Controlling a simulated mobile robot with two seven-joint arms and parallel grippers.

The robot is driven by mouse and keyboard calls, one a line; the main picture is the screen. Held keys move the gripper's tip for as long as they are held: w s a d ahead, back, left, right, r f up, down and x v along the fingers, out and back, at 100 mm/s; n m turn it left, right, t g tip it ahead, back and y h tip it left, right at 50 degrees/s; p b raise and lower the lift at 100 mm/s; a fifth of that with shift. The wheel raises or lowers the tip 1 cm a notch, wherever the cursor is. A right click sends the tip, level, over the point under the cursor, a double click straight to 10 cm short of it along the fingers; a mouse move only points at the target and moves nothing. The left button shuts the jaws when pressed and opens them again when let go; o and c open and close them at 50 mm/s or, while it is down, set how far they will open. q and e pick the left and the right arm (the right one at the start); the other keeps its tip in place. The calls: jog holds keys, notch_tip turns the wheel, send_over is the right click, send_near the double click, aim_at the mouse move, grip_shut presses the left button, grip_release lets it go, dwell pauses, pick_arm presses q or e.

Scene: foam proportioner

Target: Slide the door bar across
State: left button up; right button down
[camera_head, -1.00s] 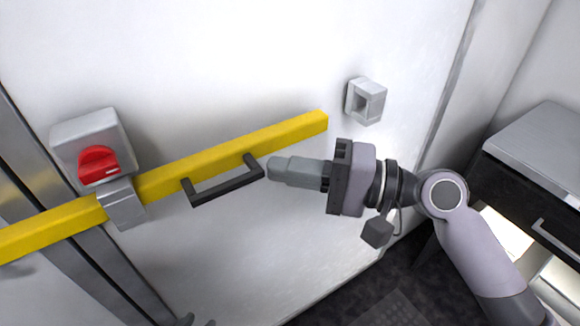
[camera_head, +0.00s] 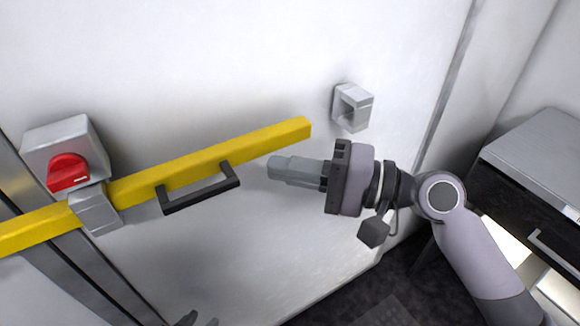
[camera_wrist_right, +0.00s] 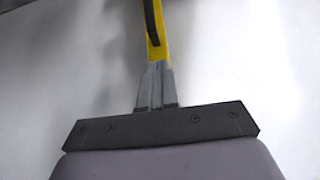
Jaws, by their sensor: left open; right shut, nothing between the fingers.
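The yellow door bar (camera_head: 215,155) runs slantwise across the white door, through a grey metal bracket (camera_head: 97,208) at left. Its right end stops short of a grey catch (camera_head: 352,107), with a gap between them. A black handle (camera_head: 200,190) is fixed on the bar. My right gripper (camera_head: 272,166) is shut and empty, to the right of the handle and apart from it. In the right wrist view its fingers (camera_wrist_right: 155,66) point along the bar (camera_wrist_right: 156,45), with the handle (camera_wrist_right: 152,22) beyond. The tips of my left gripper (camera_head: 197,319) just show at the bottom edge, open.
A grey box with a red rotary knob (camera_head: 68,172) sits above the bracket. Metal door-frame strips (camera_head: 80,275) run down at left. A dark cabinet with a grey top (camera_head: 545,155) stands at right, near my right arm. The door surface below the bar is mostly clear.

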jog(key=s+d+b, duration=0.1)
jog(key=d+b, duration=0.1)
jog(key=d, duration=0.8)
jog(key=shift+s+b, duration=0.2)
jog(key=shift+b, duration=0.1)
jog(key=w+d+f+m+t+h+p, duration=0.1)
jog(key=d+f+t+h, duration=0.25)
jog(key=f, duration=0.65)
jog(key=w+d+f+t+h, duration=0.2)
jog(key=f+t+h, duration=0.2)
jog(key=f, duration=0.5)
jog(key=s+d+f+n+h+p, duration=0.1)
jog(key=s+d+f+n+h, duration=0.4)
jog(key=s+f, duration=0.8)
jog(key=d+f+h, duration=0.2)
jog(key=d+h, duration=0.1)
jog(key=shift+p, duration=0.3)
jog(key=shift+w+a, duration=0.1)
